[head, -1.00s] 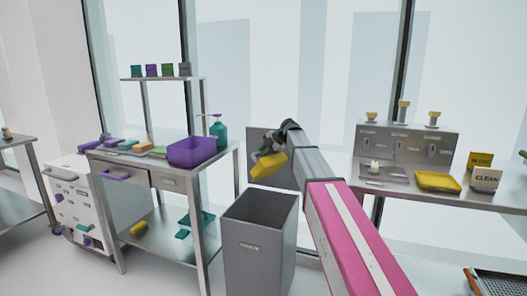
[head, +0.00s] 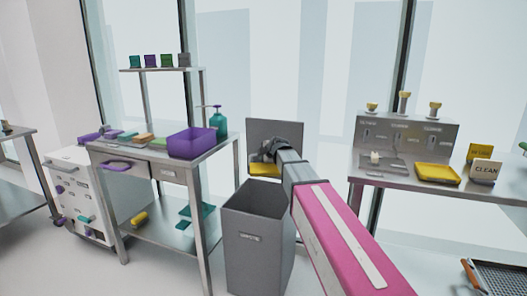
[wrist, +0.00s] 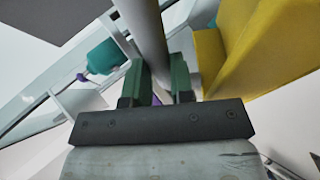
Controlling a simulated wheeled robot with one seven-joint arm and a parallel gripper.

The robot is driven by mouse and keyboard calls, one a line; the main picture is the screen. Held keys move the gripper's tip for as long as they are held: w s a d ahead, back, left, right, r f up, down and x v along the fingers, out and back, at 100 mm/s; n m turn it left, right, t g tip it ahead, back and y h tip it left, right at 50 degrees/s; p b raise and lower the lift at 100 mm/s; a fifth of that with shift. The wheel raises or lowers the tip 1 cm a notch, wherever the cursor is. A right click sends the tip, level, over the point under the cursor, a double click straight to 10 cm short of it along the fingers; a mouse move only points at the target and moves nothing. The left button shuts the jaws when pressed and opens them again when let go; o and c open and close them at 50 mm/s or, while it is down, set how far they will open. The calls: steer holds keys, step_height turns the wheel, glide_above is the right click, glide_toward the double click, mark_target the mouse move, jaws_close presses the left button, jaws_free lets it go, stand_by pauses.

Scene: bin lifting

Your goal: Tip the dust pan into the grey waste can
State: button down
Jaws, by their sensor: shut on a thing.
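The yellow dust pan (head: 264,170) shows in the head view as a narrow, nearly level strip above the back of the waste can, partly hidden by my arm. In the wrist view the dust pan (wrist: 280,45) fills the upper right, beside a grey round handle (wrist: 148,40). My gripper (wrist: 157,78) is shut on that handle, between its green fingers. In the head view my gripper (head: 268,153) is over the far side of the can's mouth. The grey waste can (head: 256,250) stands upright and open on the floor. The pan's contents cannot be seen.
A steel table (head: 225,158) with a purple bin (head: 192,146) and a teal pump bottle (head: 219,122) stands left of the can. A steel counter (head: 400,180) with a yellow tray (head: 437,174) is at the right. A grey panel (head: 285,130) stands behind my gripper.

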steer(key=m+t+h, duration=0.1)
steer(key=h, duration=0.1)
steer(key=s+m+t+h, duration=0.1)
steer(key=m+h, duration=0.1)
steer(key=shift+s+r+m+t+h, duration=0.15)
steer(key=shift+m+t+h, duration=0.1)
steer(key=shift+m+h, duration=0.25)
steer(key=shift+s+r+m+t+h, duration=0.1)
steer(key=shift+m+t+h, duration=0.15)
steer(key=shift+m+h, duration=0.25)
steer(key=r+m+h, duration=0.1)
steer(key=h, duration=0.1)
steer(key=s+a+r+m+h, duration=0.1)
steer(key=r+h, duration=0.1)
steer(key=s+a+r+m+h, duration=0.1)
steer(key=r+m+h, duration=0.1)
steer(key=h, duration=0.1)
steer(key=shift+s+a, duration=0.2)
steer(key=shift+s, duration=0.05)
steer(key=s+a+r+t+h, duration=0.1)
steer(key=s+a+r, duration=0.2)
steer(key=a+r, duration=0.1)
steer(key=shift+s+a+r+t+h, duration=0.2)
steer(key=shift+s+r+t+h, duration=0.15)
steer(key=shift+r, duration=0.4)
steer(key=shift+w, duration=0.1)
